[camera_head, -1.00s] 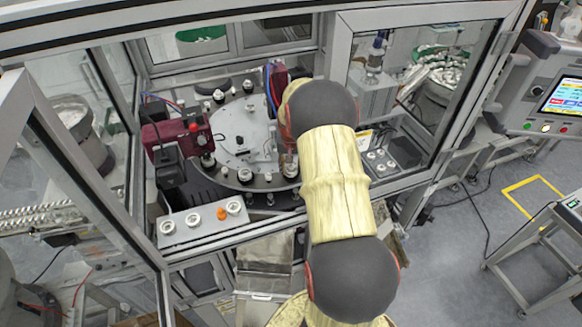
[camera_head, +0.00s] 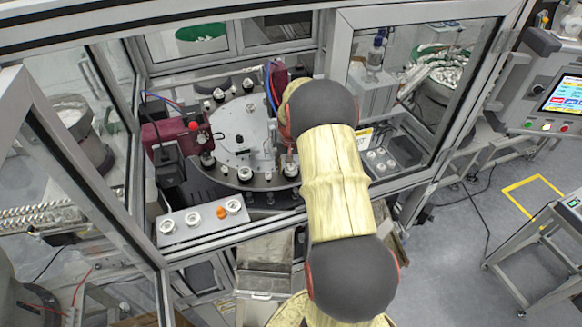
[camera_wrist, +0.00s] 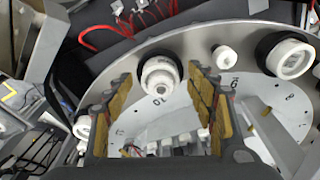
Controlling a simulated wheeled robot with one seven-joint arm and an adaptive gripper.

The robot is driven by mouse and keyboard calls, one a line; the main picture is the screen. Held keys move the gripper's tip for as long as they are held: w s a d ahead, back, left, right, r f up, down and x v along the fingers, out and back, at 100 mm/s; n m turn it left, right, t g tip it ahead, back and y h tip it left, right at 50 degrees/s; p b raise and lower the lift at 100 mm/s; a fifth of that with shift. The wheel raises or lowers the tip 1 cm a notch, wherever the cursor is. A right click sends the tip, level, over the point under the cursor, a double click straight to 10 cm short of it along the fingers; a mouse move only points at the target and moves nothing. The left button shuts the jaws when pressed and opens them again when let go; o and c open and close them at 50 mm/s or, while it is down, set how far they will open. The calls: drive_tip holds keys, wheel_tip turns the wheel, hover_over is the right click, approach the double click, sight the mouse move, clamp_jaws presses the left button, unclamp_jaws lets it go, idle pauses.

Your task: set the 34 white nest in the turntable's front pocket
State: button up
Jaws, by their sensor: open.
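The turntable (camera_head: 229,131) is a grey disc with dark round pockets along its rim. In the wrist view a white stepped nest (camera_wrist: 159,78) sits in a dark ring at the disc's edge, near the printed 10. My gripper (camera_wrist: 160,72) is open, with one finger on each side of this nest; I cannot tell whether they touch it. In the head view a white nest (camera_head: 291,170) shows at the front right rim, beside my arm, which hides most of the gripper. Another white piece (camera_head: 245,173) sits at the front rim. No size marking is legible on any nest.
A grey plate (camera_head: 190,229) at the front left holds white rings and an orange piece (camera_head: 222,213). A maroon station (camera_head: 170,138) stands left of the turntable. A white piece in a black ring (camera_wrist: 290,58) stands right of my fingers. Frame posts and glass surround the cell.

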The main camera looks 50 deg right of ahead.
wheel_tip(320, 180, up, 12)
drive_tip(key=s+a, duration=0.1)
drive_tip(key=shift+a, duration=0.2)
idle(0.4)
drive_tip(key=shift+s+f, duration=0.1)
drive_tip(key=shift+f, duration=0.05)
